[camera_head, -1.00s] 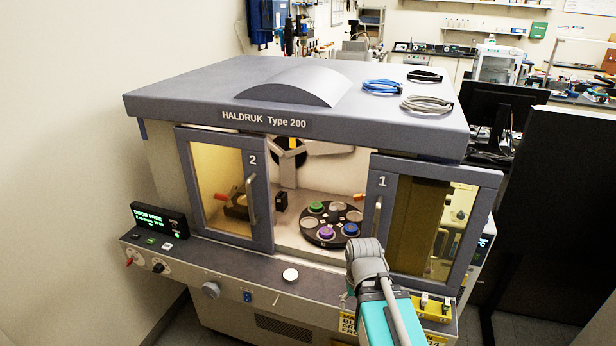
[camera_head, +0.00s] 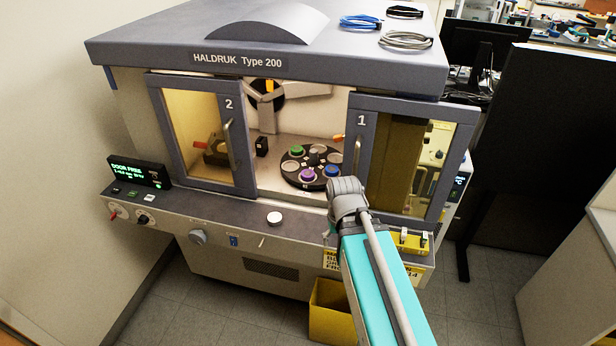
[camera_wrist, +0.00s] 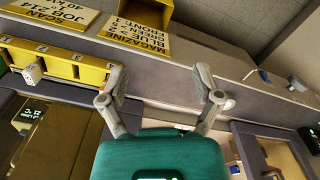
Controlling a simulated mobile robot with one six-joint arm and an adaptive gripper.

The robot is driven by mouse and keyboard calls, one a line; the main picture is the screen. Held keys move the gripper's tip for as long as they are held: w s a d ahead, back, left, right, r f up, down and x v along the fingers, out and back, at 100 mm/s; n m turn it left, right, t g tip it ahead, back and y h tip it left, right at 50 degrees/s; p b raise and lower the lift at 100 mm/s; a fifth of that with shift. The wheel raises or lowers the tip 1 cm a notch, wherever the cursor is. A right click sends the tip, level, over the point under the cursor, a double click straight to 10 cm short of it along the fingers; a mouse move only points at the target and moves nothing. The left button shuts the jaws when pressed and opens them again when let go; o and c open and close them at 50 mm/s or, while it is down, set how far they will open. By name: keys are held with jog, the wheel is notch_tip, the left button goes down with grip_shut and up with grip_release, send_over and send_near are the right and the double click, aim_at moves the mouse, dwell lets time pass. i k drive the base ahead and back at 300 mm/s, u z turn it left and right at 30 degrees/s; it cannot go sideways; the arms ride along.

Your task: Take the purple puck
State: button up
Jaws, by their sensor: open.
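The purple puck (camera_head: 308,174) sits in a front slot of a dark round carousel (camera_head: 291,173) inside the machine, seen through the gap between doors 2 and 1. A green puck (camera_head: 296,151) sits behind it and a blue puck (camera_head: 332,171) to its right. My gripper (camera_wrist: 161,75) is open and empty in the wrist view, over the machine's front ledge. In the head view my arm hides the gripper; its wrist shows right of the carousel and nearer the camera. The purple puck is not visible in the wrist view.
Door 2 (camera_head: 241,140) and door 1 (camera_head: 356,150) flank the opening. A white round piece (camera_head: 274,218) lies on the front ledge. A yellow rack (camera_head: 408,242) is at the ledge's right, and a yellow bin (camera_head: 325,318) stands on the floor below.

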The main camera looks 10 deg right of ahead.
aim_at(307, 175)
jog(key=k, duration=1.35)
jog(key=u, duration=0.45)
jog(key=i, duration=1.65)
jog(key=z, duration=0.6)
